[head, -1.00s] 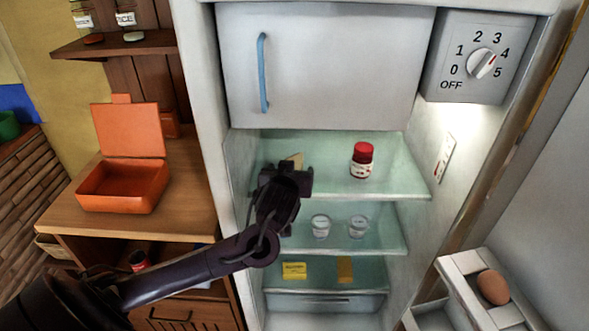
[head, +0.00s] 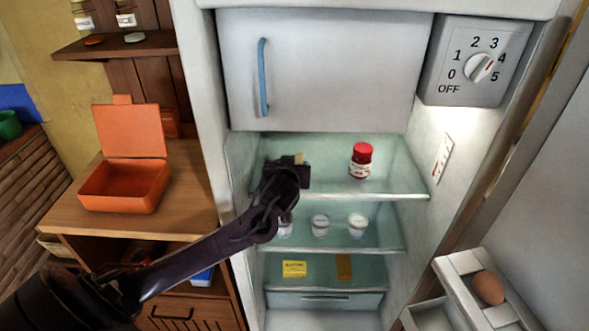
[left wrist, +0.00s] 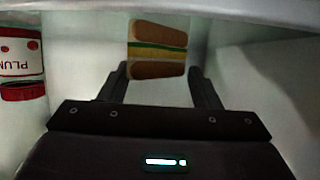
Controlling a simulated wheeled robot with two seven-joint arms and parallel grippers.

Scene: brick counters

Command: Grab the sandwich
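The sandwich (left wrist: 157,48), with brown bread and green, yellow and orange filling, is straight ahead in the left wrist view. In the head view only a small tan part of the sandwich (head: 299,158) shows past my gripper, on the top fridge shelf (head: 400,192). My left gripper (left wrist: 157,74) has its fingers spread, one on each side of the sandwich, with narrow gaps. In the head view my left gripper (head: 287,165) reaches over the shelf's left part and hides most of the sandwich. My right gripper is not in view.
A red-capped plum jar (head: 361,162) stands to the right on the same shelf. Small cups (head: 357,226) and yellow packets (head: 294,268) are on lower shelves. The freezer door (head: 330,70) is above. An open orange box (head: 125,190) sits on the left counter.

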